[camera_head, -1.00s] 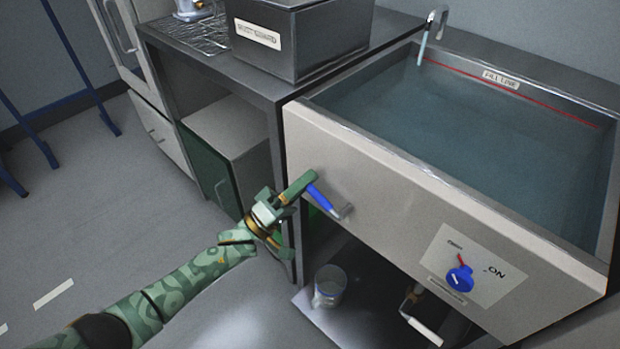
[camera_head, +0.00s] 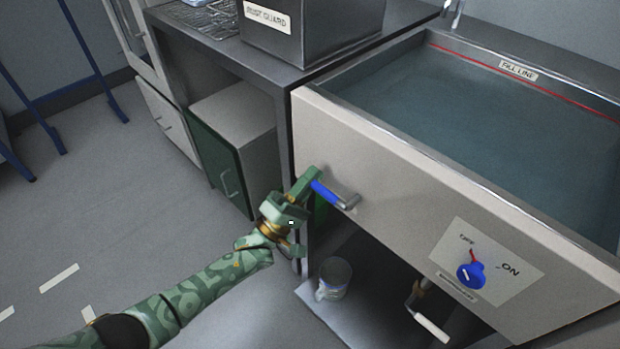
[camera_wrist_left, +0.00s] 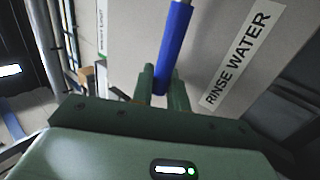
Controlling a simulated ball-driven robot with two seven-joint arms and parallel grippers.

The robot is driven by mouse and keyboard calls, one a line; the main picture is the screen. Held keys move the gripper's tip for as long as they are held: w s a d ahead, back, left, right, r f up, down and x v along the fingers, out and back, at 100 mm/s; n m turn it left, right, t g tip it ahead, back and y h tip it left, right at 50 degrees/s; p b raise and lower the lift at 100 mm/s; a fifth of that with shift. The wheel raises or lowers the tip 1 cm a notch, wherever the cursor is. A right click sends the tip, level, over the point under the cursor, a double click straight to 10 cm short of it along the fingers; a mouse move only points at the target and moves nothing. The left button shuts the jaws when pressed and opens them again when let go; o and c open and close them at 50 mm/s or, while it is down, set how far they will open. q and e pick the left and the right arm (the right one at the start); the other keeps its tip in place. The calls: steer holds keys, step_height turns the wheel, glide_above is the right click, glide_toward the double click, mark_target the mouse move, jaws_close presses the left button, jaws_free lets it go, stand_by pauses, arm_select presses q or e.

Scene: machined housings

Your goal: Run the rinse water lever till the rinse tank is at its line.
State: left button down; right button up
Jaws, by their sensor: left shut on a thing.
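The rinse water lever (camera_head: 325,192) has a blue grip and a grey metal pivot end on the tank's pale front panel. My left gripper (camera_head: 308,181) is shut on the outer end of the blue grip. The left wrist view shows the blue lever (camera_wrist_left: 174,48) between the fingers (camera_wrist_left: 161,88), beside a "RINSE WATER" label (camera_wrist_left: 240,60). The rinse tank (camera_head: 400,135) holds blue-grey water (camera_head: 490,130). A red line (camera_head: 580,97) with a "FILL LINE" tag (camera_head: 518,71) marks its back wall; the water looks slightly below it. The spout (camera_head: 453,10) is cut off at the top.
A blue knob (camera_head: 471,275) marked "ON" sits on the panel's right. A "RUST GUARD" box (camera_head: 310,35) stands on the bench to the left. Floor is open at the left.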

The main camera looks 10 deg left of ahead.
arm_select(q)
steer(key=shift+f, duration=0.15)
steer(key=c, duration=1.7)
jaws_free()
steer(key=v, duration=1.6)
steer(key=shift+s+a, duration=0.15)
steer(key=shift+a, duration=0.05)
